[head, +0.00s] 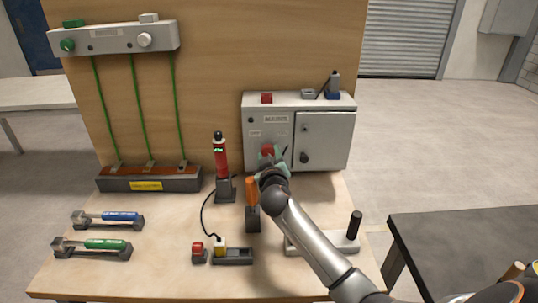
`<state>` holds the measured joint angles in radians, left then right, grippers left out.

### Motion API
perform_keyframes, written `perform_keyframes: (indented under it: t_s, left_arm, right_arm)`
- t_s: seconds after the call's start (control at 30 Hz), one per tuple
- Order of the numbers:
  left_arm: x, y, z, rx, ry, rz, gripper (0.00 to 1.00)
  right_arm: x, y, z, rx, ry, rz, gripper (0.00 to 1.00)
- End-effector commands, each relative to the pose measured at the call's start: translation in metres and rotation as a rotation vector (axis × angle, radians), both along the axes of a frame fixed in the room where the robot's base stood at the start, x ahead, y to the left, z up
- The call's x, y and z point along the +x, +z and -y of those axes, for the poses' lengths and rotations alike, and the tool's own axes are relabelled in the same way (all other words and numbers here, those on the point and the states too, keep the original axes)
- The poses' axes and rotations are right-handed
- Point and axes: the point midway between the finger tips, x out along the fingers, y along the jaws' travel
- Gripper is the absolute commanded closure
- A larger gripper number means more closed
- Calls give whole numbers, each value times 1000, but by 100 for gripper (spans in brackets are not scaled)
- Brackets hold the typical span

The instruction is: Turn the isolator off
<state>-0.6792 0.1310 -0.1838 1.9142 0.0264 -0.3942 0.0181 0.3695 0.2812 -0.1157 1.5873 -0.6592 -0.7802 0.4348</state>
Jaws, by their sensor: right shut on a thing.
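The isolator is a grey metal box (323,122) standing at the back right of the bench against the wooden panel. Its red rotary handle (267,151) is on the left part of the front, below a label. My right gripper (268,157) is at this handle, its arm coming from the lower right. Its jaws are shut on the red handle and partly hide it, so the handle's exact angle is hard to read. The door on the right has a black knob (304,158). My left gripper is not in view.
A red and black tester (220,160) stands in a holder left of my gripper, with an orange-handled tool (251,193) in front. Blue (122,216) and green (105,244) tools lie left. A red padlock-like item (266,98) is on the box top.

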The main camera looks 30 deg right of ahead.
Motion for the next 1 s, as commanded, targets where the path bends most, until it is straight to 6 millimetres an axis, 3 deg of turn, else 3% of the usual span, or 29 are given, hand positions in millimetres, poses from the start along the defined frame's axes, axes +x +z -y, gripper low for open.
perform_keyframes:
  t_s: [0.17,0.2,0.43,0.77,1.0]
  left_arm:
    - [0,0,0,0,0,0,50]
    - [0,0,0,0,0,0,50]
    - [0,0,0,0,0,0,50]
    - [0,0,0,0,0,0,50]
    - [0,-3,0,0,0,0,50]
  right_arm:
    - [0,-1,0,-3,0,-4,100]
    - [0,-1,0,-3,0,-4,46]
    - [0,-1,0,-1,0,-2,20]
    - [-2,0,-1,0,0,0,19]
    - [-27,2,-15,3,1,-1,19]
